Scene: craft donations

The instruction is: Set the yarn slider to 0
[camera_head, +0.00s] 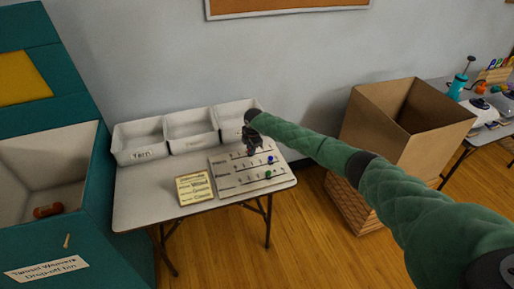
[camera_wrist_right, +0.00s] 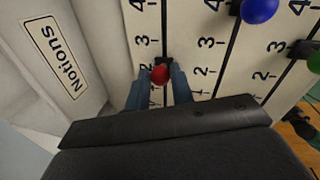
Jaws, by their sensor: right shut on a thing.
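The white slider board (camera_head: 232,188) lies on the table below the bins. It has three tracks with numbered marks; their names are too small to read. A red knob (camera_wrist_right: 160,74) sits on one track near the 2 mark in the right wrist view. A blue knob (camera_head: 270,160) and a green knob (camera_head: 268,173) are on the other tracks. My right gripper (camera_head: 249,148) is over the board's far side, shut on the red knob, with a finger on each side in the wrist view. In the head view it hides the red knob. My left gripper is out of view.
Three white bins stand at the table's back, including a Yarn bin (camera_head: 143,141) and a Notions bin (camera_wrist_right: 80,40). A yellow card (camera_head: 194,188) lies left of the board. A teal drop-off bin (camera_head: 60,240) stands left; a cardboard box (camera_head: 385,122) stands right.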

